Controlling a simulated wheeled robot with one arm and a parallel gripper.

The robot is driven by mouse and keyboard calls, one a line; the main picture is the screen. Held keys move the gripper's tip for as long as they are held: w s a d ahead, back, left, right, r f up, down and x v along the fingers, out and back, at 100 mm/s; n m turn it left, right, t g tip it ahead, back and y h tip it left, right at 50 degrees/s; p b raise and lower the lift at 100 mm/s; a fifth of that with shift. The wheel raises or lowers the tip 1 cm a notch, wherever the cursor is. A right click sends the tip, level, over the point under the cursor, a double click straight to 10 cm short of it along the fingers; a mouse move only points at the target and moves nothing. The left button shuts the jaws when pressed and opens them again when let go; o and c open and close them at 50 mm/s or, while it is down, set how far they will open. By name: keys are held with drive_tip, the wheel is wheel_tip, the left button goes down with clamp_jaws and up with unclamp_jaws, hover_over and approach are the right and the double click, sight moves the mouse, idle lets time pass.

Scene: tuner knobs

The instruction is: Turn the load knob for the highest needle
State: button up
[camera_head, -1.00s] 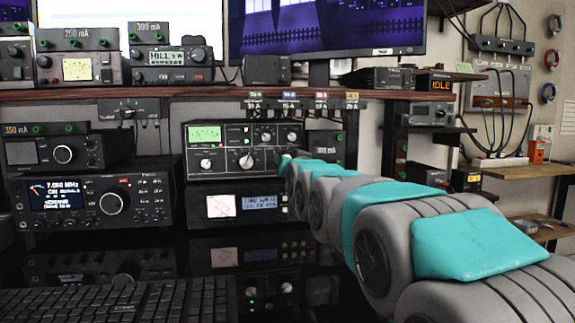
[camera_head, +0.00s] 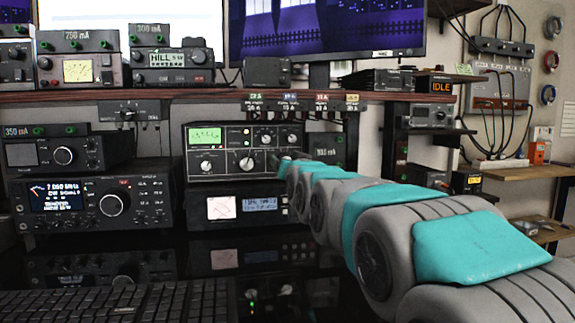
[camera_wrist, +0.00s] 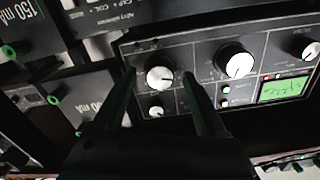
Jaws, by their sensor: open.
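The tuner (camera_head: 225,171) is a black-fronted box under the shelf with a lit green meter (camera_head: 205,135) at its upper left; it also shows, about upside down, in the wrist view, with the meter (camera_wrist: 283,89) at right. The needle is too small to read. Its larger knobs are the left knob (camera_wrist: 306,48), the middle knob (camera_wrist: 235,62) and the right knob (camera_wrist: 160,76). The labels are unreadable, so I cannot tell which is the load knob. My gripper (camera_wrist: 159,82) is open, its fingertips either side of the right knob; contact is unclear. My arm hides that knob in the head view.
A lower unit (camera_head: 222,207) with a white meter and blue display sits under the tuner. A grey box (camera_head: 338,150) stands close at its right. Radios (camera_head: 108,205) stand left, a shelf (camera_head: 200,92) runs above, and a keyboard (camera_head: 120,300) lies in front.

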drive_tip(key=v, duration=0.7)
drive_tip(key=shift+s, duration=0.35)
drive_tip(key=shift+d+r, duration=0.1)
drive_tip(key=shift+r, duration=0.05)
idle(1.4)
drive_tip(key=w+a+n+p, duration=0.2)
drive_tip(key=w+n+p, duration=0.3)
drive_tip(key=w+p, duration=0.2)
drive_tip(key=shift+w+n+y, duration=0.25)
drive_tip(key=shift+n+y, duration=0.05)
drive_tip(key=shift+y, duration=0.1)
idle(0.6)
